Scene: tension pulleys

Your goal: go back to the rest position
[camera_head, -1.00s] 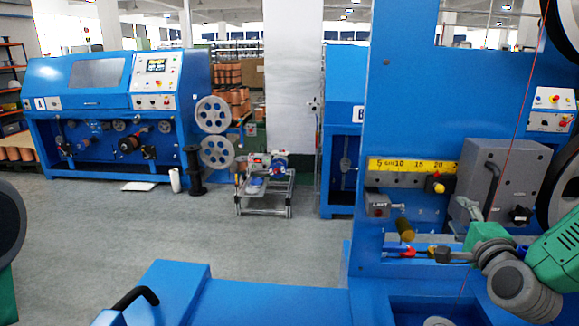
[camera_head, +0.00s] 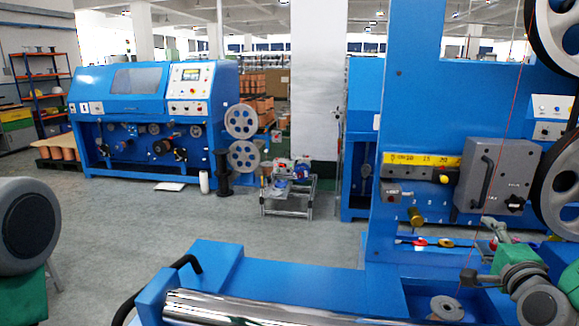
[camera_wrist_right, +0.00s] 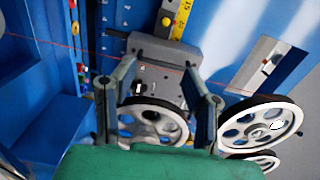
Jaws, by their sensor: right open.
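My right gripper (camera_head: 494,228) is at the lower right of the head view, in front of the blue machine frame (camera_head: 405,150). In the right wrist view its two fingers (camera_wrist_right: 160,70) stand apart with nothing between them. Behind them are a grey box (camera_wrist_right: 150,78) and a spoked pulley (camera_wrist_right: 150,122). The grey box also shows in the head view (camera_head: 497,172), beside two large pulleys at the right edge. A grey joint of my left arm is at the left edge; my left gripper is out of view.
A yellow scale (camera_head: 422,160) and small knobs sit on the blue frame. A thin red wire (camera_head: 508,110) runs down past my right gripper. A shiny roller (camera_head: 260,310) lies at the bottom. Open grey floor (camera_head: 130,235) stretches toward another blue machine (camera_head: 150,120).

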